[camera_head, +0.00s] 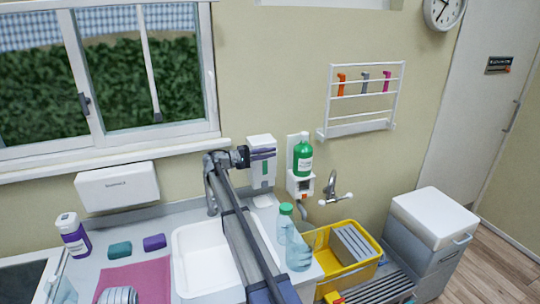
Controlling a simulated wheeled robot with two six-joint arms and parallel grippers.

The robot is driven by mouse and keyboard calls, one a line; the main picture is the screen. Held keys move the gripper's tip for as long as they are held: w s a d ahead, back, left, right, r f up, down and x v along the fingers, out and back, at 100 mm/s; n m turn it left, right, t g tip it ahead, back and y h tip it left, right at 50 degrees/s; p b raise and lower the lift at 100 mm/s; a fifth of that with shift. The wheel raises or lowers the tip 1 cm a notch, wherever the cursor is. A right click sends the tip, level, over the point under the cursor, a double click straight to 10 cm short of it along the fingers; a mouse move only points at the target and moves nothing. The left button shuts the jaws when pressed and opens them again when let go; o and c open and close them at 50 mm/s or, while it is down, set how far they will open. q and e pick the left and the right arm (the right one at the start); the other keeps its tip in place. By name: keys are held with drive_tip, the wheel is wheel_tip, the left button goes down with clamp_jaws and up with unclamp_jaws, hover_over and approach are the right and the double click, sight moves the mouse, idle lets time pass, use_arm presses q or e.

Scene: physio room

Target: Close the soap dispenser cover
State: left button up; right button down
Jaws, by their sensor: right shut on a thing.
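The soap dispenser (262,177) is a white box on the wall, right of the window, with a green strip on its front. Its white cover (260,142) is at the top, and a dark purple band shows just below it. The cover looks tilted out a little, but its exact angle is too small to tell. My right gripper (243,157) is at the left edge of the dispenser, shut on the cover's edge. The fingertips are small and partly hidden. My left gripper is not in view.
A white sink (193,262) lies below, partly behind my right arm. A green bottle (303,157) in a wall holder, a tap (332,190) and a clear bottle (298,250) are to the right. A white wall box (117,186) hangs left.

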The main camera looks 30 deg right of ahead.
drive_tip(key=shift+w, duration=0.3)
drive_tip(key=c, duration=0.9)
unclamp_jaws()
drive_tip(key=v, duration=0.7)
drive_tip(key=shift+a, duration=0.35)
drive_tip(key=s+a+f+n+t+y, duration=0.1)
drive_tip(key=s+a+f+t+y, duration=0.15)
drive_tip(key=s+a+f, duration=0.45)
drive_tip(key=s+a+f+n+t+y, duration=0.1)
drive_tip(key=s+a+f+y, duration=0.3)
drive_tip(key=s+a, duration=0.45)
drive_tip(key=s+a+f+n+t+y, duration=0.1)
drive_tip(key=s+a+f+y, duration=0.2)
drive_tip(key=s+a+f, duration=0.5)
drive_tip(key=s+a+f+n+y, duration=0.2)
drive_tip(key=s+a+y, duration=0.4)
drive_tip(key=s+a, duration=0.8)
drive_tip(key=a, duration=0.4)
drive_tip(key=shift+s+a+f+y, duration=0.15)
drive_tip(key=shift+s+f+y, duration=0.1)
drive_tip(key=shift+f+y, duration=0.1)
